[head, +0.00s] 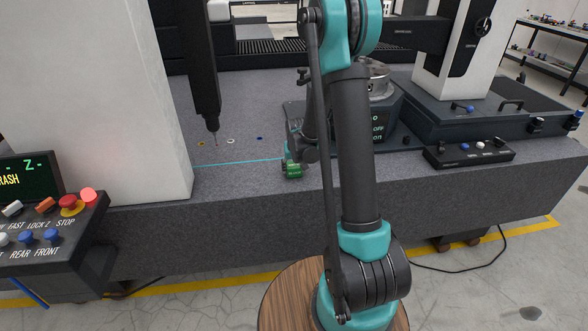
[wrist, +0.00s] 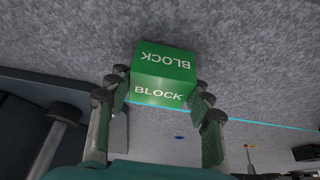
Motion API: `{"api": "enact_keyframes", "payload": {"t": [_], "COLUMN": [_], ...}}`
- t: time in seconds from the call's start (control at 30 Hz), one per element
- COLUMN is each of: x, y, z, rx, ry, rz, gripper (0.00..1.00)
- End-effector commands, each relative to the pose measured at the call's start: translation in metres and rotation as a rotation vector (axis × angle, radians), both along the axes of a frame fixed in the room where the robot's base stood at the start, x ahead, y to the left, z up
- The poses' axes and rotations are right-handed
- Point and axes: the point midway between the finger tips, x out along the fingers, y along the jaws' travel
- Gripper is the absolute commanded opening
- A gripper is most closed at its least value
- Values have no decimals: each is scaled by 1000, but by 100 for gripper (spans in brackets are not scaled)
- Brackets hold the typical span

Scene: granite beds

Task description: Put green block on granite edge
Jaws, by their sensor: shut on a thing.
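The green block (head: 293,172), marked BLOCK, is between the fingers of my gripper (head: 291,160). In the wrist view the block (wrist: 162,78) shows two lettered faces, and my gripper (wrist: 160,97) has a finger on each side of it. The block is over the grey granite bed (head: 235,188), in the strip between the cyan line (head: 235,163) and the bed's front edge. The cyan line also shows in the wrist view (wrist: 265,122), passing behind the block. I cannot tell whether the block touches the granite.
A black switch box (head: 470,152) lies farther right. A black probe (head: 207,90) hangs at the left. Small rings (head: 231,141) lie beyond the line. The front strip left of the block is clear.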

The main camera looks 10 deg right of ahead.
Motion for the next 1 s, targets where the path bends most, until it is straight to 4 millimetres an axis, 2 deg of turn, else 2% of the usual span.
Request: {"api": "enact_keyframes", "payload": {"t": [0.43, 0.47, 0.6, 1.0], "x": [0, 0, 0, 0], "y": [0, 0, 0, 0], "z": [-7, -7, -7, -4], "rx": [0, 0, 0, 0], "ry": [0, 0, 0, 0], "rz": [0, 0, 0, 0], "gripper": [8, 52, 70, 72]}}
